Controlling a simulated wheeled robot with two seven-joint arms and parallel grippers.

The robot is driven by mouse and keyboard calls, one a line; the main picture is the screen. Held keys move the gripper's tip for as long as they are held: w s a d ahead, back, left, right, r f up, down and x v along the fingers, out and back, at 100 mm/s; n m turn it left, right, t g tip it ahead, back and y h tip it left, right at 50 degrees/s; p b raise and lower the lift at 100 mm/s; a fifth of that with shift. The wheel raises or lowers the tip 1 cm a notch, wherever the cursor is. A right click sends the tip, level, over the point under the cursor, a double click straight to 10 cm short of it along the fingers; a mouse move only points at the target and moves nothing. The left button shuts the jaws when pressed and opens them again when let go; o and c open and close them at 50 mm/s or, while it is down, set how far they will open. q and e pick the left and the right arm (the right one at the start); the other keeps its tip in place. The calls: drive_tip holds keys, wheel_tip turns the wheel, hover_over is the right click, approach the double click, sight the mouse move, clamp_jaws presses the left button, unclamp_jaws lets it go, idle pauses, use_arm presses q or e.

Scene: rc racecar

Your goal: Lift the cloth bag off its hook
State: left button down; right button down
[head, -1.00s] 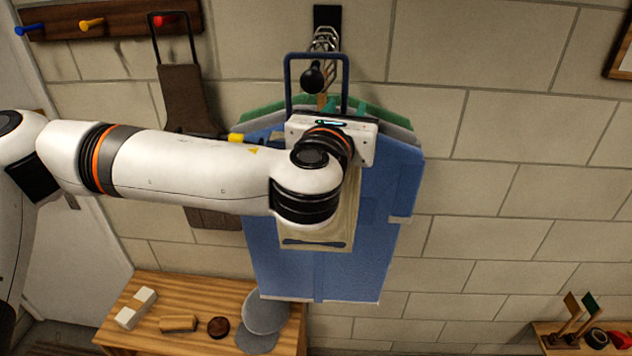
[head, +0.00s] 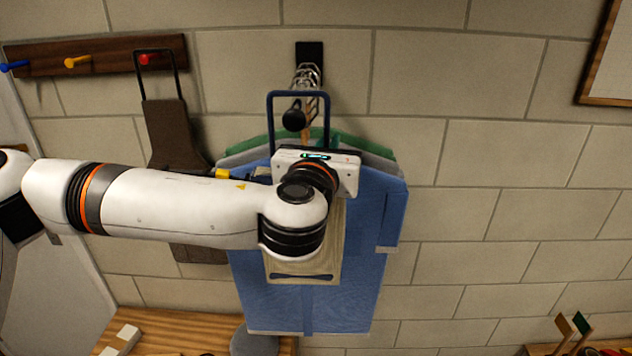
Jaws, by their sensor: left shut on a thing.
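The cloth bag (head: 322,265) is beige with a dark blue stripe near its bottom and hangs in front of a blue shirt. Its dark blue handle loop (head: 271,120) rises above my gripper and surrounds the black ball end of the hook rail (head: 294,117). The loop's top bar shows above the ball. My left gripper (head: 315,172) is in front of the bag's upper part, just below the ball, and is shut on the bag. Its fingertips and the grip point are hidden behind the gripper body and wrist. My right gripper is not in view.
Blue, grey and green garments (head: 365,270) hang close behind the bag. A brown item (head: 165,125) hangs from the red peg of a peg rail (head: 110,58) at left. A wooden bench (head: 165,325) stands below.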

use_arm(q)
drive_tip(key=s+a+r+b, duration=0.1)
drive_tip(key=s+r+b, duration=0.1)
drive_tip(key=s, duration=0.7)
drive_tip(key=s+a+r+b, duration=0.2)
drive_tip(key=s+b, duration=0.2)
drive_tip(key=s, duration=0.4)
drive_tip(key=shift+s+a+r, duration=0.2)
drive_tip(key=shift+s+a, duration=0.05)
drive_tip(key=shift+s, duration=0.1)
